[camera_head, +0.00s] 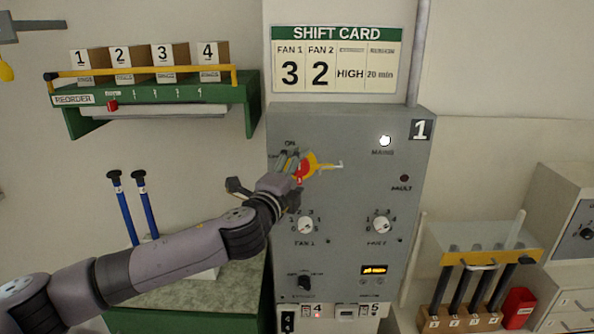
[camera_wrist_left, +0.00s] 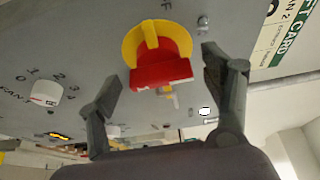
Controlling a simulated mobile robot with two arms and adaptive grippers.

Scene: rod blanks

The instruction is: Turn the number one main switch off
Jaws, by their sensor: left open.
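The main switch is a red handle on a yellow plate (camera_head: 321,166) on the grey panel (camera_head: 340,123) marked 1. In the left wrist view the red handle (camera_wrist_left: 160,76) lies between the two spread fingers of my left gripper (camera_wrist_left: 162,68), with visible gaps on both sides. The white MAINS lamp (camera_head: 385,141) is lit. My right gripper is not in view.
Fan knobs (camera_head: 305,225) and (camera_head: 381,224) sit below the switch. The FAULT lamp (camera_head: 404,179) looks dark. A shelf with numbered boxes (camera_head: 160,100) is at upper left. A rack of dark-handled rods (camera_head: 470,285) stands at lower right. Blue-handled levers (camera_head: 125,212) stand behind my arm.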

